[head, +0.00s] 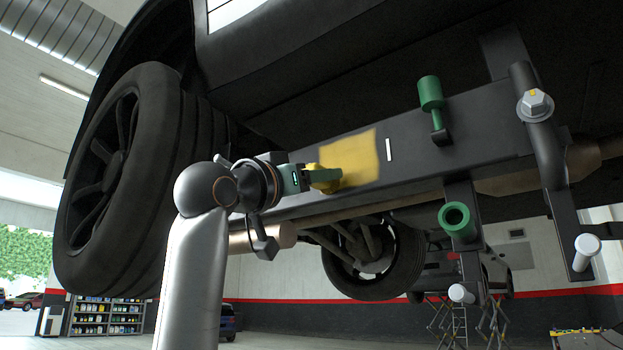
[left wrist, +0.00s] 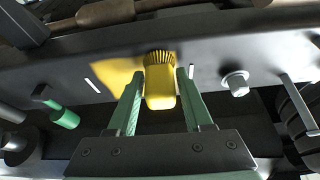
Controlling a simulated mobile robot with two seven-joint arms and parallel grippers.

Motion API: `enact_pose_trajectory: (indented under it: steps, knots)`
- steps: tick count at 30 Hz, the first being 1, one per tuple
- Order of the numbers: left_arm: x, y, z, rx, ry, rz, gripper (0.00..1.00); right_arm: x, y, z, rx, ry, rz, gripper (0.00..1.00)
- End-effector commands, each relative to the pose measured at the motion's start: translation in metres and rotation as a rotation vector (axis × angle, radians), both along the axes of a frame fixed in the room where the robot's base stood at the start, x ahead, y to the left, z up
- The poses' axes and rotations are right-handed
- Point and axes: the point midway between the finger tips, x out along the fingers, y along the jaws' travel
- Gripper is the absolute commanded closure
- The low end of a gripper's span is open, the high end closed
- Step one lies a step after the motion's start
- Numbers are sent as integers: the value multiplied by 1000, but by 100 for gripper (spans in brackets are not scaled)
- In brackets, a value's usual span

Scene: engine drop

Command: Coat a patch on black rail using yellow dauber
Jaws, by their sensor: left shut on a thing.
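The black rail (head: 435,156) runs along the underside of the raised car and slopes up to the right in the head view. A yellow coated patch (head: 357,158) lies on its face, left of a short white mark (head: 390,149). My left gripper (head: 308,177) is shut on the yellow dauber (head: 326,178), whose bristled end is at the patch. In the left wrist view the dauber (left wrist: 160,88) sits between the two green fingers, bristles against or very near the rail (left wrist: 212,68); contact is not certain. Yellow (left wrist: 118,78) shows mostly left of the bristles. My right gripper is not in view.
A green cylinder on a bracket (head: 431,94) and a green ring (head: 457,219) stick out right of the patch. A bent bar with a bolt (head: 535,105) stands farther right. A large wheel (head: 125,180) hangs at left, close to my arm.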

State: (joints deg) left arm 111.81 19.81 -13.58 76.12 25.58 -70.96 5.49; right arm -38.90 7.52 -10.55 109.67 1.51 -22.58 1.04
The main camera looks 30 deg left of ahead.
Motion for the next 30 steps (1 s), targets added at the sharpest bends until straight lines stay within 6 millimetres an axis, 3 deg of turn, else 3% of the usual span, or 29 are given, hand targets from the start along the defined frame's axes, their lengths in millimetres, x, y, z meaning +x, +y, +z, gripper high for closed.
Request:
enact_pose_trajectory:
  steps: [30]
  knots:
    - [-3, -45, 0, 1, -1, -3, 100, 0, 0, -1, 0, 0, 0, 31]
